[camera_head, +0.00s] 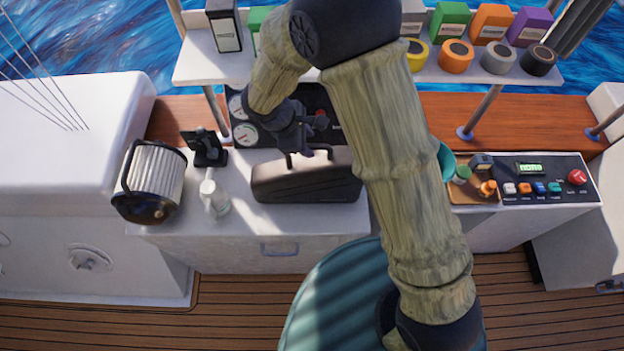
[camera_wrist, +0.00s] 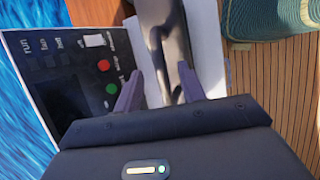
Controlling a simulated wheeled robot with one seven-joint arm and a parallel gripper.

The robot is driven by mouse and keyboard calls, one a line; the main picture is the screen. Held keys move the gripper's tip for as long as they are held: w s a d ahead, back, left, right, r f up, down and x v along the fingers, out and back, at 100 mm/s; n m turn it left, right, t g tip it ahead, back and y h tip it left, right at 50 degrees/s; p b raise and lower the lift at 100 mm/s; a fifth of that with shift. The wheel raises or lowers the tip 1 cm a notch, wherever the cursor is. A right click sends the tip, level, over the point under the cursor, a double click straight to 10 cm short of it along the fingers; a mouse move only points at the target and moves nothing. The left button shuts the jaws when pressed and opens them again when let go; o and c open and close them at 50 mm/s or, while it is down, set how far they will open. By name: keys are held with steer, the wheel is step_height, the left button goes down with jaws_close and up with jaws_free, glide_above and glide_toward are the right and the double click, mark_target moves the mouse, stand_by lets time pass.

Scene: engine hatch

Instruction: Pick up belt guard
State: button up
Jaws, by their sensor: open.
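The belt guard appears to be the dark, box-like cover (camera_head: 306,183) with a raised handle on top, sitting on the white counter in the head view. In the wrist view its dark body (camera_wrist: 164,12) and handle show at the top and between my fingers. My gripper (camera_head: 308,154) is just above and behind the guard's top, close to the handle. In the wrist view my gripper (camera_wrist: 160,68) has its two fingers apart, one on each side of the handle. I cannot tell whether either finger touches it. My arm hides part of the counter to the guard's right.
A button panel (camera_head: 540,178) is at right. A shelf (camera_head: 200,66) overhangs the back.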

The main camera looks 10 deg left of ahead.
mark_target(311, 145)
steer(key=shift+p+x, duration=0.75)
steer(key=shift+x, duration=1.25)
jaws_close()
steer(key=shift+a, duration=0.1)
